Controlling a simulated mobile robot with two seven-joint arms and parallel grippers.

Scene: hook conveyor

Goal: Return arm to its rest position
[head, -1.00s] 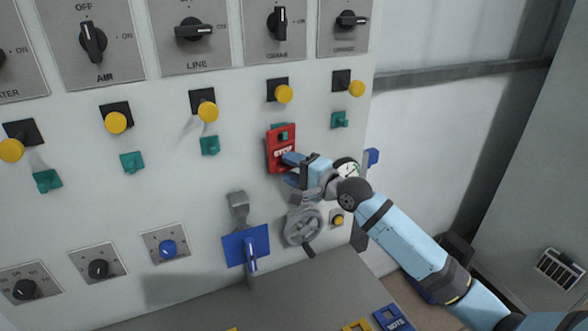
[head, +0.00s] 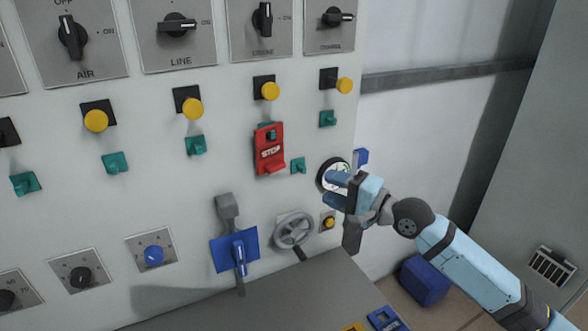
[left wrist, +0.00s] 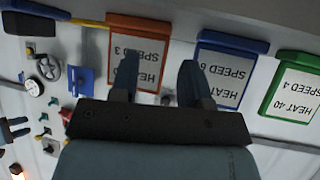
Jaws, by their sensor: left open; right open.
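My right gripper (head: 338,190) reaches in from the right in the head view. It is open, with blue fingers, in front of the panel's round white gauge (head: 330,172) and partly covering it. I cannot tell whether it touches the gauge. The red STOP plate (head: 270,152) is to its left, clear of the fingers. My left gripper (left wrist: 160,82) shows only in the left wrist view. Its two dark fingers are apart with nothing between them, in front of an orange-framed card (left wrist: 138,50) and a blue-framed card (left wrist: 231,70).
The panel holds yellow buttons (head: 191,108), green switches (head: 196,146), a blue lever plate (head: 234,251) and a grey handwheel (head: 294,231). A grey ledge (head: 290,295) juts out below. A blue box (head: 425,281) sits on the floor at right. A green-framed card (left wrist: 291,85) shows in the left wrist view.

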